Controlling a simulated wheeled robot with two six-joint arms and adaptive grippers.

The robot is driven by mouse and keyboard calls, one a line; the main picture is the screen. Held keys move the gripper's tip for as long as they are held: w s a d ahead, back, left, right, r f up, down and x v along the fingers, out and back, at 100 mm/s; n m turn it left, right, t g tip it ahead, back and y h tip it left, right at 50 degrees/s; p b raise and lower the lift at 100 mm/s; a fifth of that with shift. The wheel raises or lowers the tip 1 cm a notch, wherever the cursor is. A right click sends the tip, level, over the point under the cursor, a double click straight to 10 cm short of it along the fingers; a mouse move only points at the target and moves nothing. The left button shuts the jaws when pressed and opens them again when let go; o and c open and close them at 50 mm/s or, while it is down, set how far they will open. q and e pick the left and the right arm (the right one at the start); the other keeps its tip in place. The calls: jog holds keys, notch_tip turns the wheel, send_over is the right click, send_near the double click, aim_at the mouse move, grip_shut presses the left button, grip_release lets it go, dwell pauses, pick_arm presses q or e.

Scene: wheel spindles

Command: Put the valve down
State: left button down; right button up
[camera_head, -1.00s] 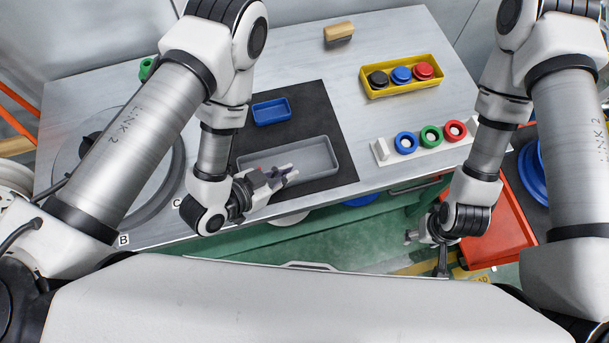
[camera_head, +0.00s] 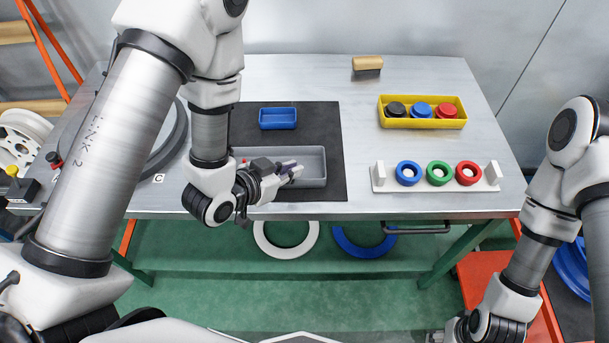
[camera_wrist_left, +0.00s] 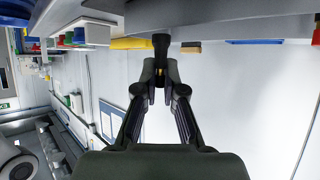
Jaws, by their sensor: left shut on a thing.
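The valve stands out beyond the fingertips. In the head view the valve is too small and too close to the fingers to make out clearly. I cannot tell whether it touches the tray. My right gripper is at the bottom edge of the head view, mostly cut off.
A blue tray (camera_head: 278,118) sits behind the grey tray on a black mat (camera_head: 334,135). To the right are a yellow box (camera_head: 458,123) with three caps and a white rack (camera_head: 379,181) with three coloured rings. A wooden-handled block (camera_head: 367,65) stands at the back.

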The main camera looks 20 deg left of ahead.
pick_arm(q)
jog(key=shift+w+f+b, duration=0.5)
jog(key=shift+w+b, duration=0.2)
jog(key=shift+w+r+p, duration=0.6)
jog(key=shift+w+p, duration=0.15)
jog(key=shift+p, duration=0.05)
jog(key=w, duration=0.2)
jog(key=w+d, duration=0.1)
jog(key=shift+w+d+f+p, duration=0.1)
jog(key=shift+w+f+p, duration=0.15)
jog(key=shift+p, duration=0.15)
notch_tip(320, 180, down, 4)
jog(key=shift+w+r, duration=0.1)
jog(key=shift+r, duration=0.05)
pick_arm(e)
jog(key=shift+w+a, duration=0.1)
jog(key=shift+a, duration=0.1)
